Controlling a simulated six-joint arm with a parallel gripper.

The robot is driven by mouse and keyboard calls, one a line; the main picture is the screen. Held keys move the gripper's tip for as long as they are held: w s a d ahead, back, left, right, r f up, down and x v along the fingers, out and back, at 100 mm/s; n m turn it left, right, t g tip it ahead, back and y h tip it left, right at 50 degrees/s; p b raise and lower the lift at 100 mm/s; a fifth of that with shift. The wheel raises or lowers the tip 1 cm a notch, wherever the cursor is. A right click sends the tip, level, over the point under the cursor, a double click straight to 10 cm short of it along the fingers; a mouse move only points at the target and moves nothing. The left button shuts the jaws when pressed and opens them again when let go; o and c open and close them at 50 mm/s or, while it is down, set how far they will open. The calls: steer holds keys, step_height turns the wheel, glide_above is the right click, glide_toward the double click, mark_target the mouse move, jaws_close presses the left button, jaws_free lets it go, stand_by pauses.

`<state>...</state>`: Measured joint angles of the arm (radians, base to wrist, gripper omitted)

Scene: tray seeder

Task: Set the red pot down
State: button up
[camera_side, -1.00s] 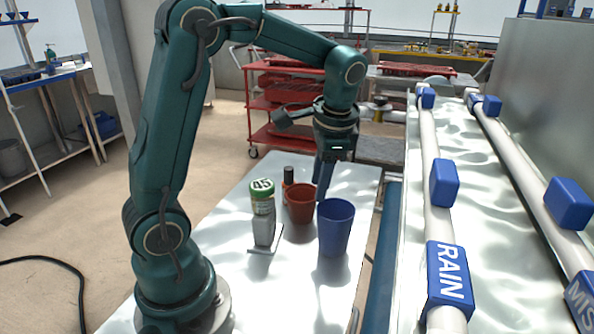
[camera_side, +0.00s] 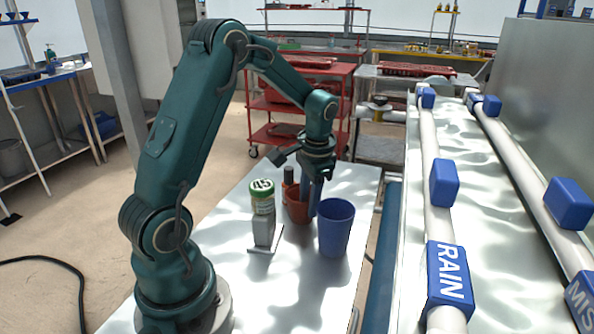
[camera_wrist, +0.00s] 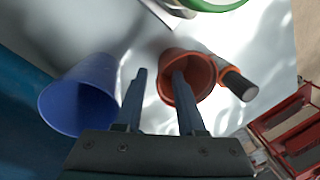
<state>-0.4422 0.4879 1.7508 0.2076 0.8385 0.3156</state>
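The red pot (camera_side: 296,211) stands upright on the white table. It also shows in the wrist view (camera_wrist: 203,66), its mouth facing the camera. My gripper (camera_side: 313,212) has come down at the pot's right side in the side view. In the wrist view my gripper (camera_wrist: 160,74) has its fingers apart, with the near wall of the red pot between their tips. One finger overlaps the pot's mouth and the other lies outside, toward the blue pot. Contact with the wall cannot be made out.
A blue pot (camera_side: 336,229) stands close on the right; it shows in the wrist view (camera_wrist: 80,98). A dark-capped bottle (camera_side: 288,177) stands just behind the red pot. The table's front is clear.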

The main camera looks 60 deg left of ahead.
mark_target(307, 223)
steer(key=shift+w+a+f, duration=0.1)
steer(key=shift+a+f, duration=0.05)
steer(key=shift+f, duration=0.75)
steer(key=shift+a+f, duration=0.15)
steer(key=shift+f, duration=0.75)
jaws_close()
steer(key=shift+r, duration=0.15)
